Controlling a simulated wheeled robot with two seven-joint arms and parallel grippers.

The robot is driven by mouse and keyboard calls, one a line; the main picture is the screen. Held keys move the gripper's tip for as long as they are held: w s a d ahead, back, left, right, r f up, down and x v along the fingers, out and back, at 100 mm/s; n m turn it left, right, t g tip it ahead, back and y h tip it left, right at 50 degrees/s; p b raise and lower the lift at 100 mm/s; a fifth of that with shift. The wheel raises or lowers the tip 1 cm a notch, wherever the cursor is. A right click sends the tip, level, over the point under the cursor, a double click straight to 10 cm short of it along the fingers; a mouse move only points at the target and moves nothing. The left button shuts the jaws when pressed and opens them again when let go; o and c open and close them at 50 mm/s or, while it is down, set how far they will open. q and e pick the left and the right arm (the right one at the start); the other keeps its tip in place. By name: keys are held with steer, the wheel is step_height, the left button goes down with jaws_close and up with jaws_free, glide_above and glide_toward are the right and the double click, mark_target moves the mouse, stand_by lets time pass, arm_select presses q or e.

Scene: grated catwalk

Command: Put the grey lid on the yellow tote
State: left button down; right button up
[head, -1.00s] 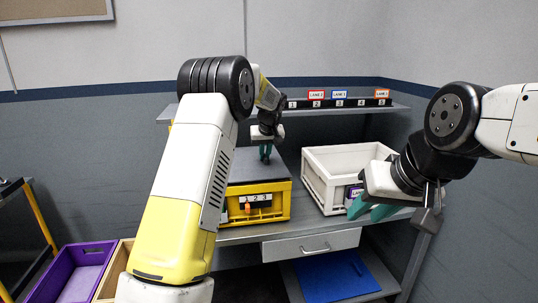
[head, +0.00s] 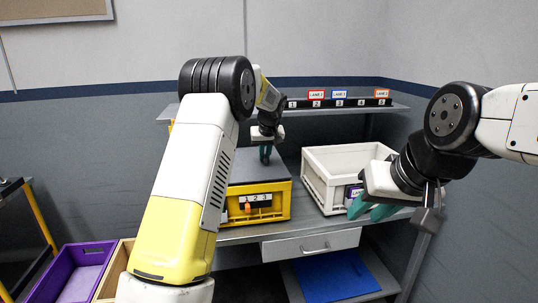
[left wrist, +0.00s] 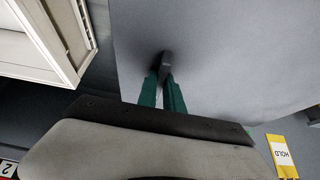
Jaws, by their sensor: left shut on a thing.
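The yellow tote (head: 272,208) stands on the grey workbench, with a numbered label and an orange tag on its front. The grey lid (head: 246,175) lies flat over its top; my left arm hides the left part, so I cannot tell whether it is fully seated. My left gripper (head: 265,155) points down at the lid and is shut on its dark handle. In the left wrist view the green fingers pinch the handle (left wrist: 167,62) on the wide grey lid (left wrist: 235,55). My right gripper (head: 374,210) is open and empty, in front of the white tote.
The white tote (head: 318,184) stands to the right of the yellow one. A shelf (head: 403,108) with lane labels runs behind. A drawer (head: 290,247) and a blue panel (head: 325,277) are below. A purple bin (head: 85,257) is at lower left.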

arm_select(q)
steer(key=shift+f, duration=0.35)
stand_by(0.3)
steer(key=c, duration=1.4)
jaws_free()
steer(key=shift+o, duration=0.4)
steer(key=o, duration=0.3)
